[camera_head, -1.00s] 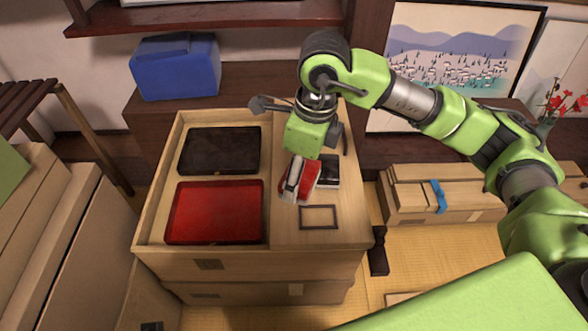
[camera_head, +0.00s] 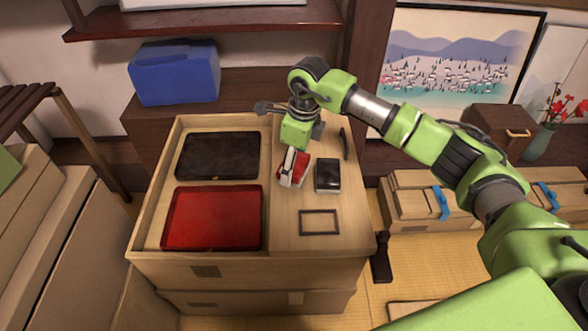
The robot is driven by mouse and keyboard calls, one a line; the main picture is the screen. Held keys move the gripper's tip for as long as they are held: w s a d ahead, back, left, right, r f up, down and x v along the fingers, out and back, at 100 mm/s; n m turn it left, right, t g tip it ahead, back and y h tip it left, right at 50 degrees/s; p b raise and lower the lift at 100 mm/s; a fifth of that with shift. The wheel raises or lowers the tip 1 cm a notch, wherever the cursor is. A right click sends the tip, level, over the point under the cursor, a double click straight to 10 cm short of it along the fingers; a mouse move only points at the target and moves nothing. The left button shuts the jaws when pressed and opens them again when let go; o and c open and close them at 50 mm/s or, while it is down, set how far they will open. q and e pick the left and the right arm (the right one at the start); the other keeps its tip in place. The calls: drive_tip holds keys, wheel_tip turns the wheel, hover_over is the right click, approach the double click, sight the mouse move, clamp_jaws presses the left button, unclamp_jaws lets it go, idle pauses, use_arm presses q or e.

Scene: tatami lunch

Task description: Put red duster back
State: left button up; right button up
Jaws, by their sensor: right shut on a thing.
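The red duster (camera_head: 300,170), with a pale side, is at my right gripper (camera_head: 292,160) over the right half of the wooden crate top (camera_head: 284,228). The gripper is shut on it, and its fingers partly hide it. I cannot tell whether the duster touches the wood. A black duster-like block (camera_head: 327,175) with a pale edge lies just to its right. A thin dark rectangular outline (camera_head: 319,222) is on the wood in front of that block, with bare wood inside. My left gripper is not in view.
A black tray (camera_head: 218,155) and a red tray (camera_head: 212,218) sit in the recess on the left. A slim dark stick (camera_head: 344,143) lies near the right edge. A blue box (camera_head: 175,75) stands behind. Bare wood lies around the outline.

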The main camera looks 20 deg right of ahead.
sight(298, 164)
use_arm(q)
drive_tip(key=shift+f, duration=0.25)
use_arm(e)
drive_tip(key=shift+f, duration=0.95)
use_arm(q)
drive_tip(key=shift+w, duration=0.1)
use_arm(e)
drive_tip(key=shift+f, duration=0.15)
drive_tip(key=o, duration=1)
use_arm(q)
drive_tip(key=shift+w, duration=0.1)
use_arm(e)
drive_tip(key=r, duration=0.3)
drive_tip(key=r+p, duration=0.1)
drive_tip(key=r, duration=0.2)
drive_tip(key=d+r, duration=0.1)
drive_tip(key=r, duration=0.2)
drive_tip(key=shift+s+r+p, duration=0.3)
drive_tip(key=shift+s+r, duration=0.15)
drive_tip(key=shift+r, duration=0.85)
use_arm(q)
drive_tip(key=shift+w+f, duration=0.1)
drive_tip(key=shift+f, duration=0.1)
use_arm(e)
drive_tip(key=shift+r, duration=0.35)
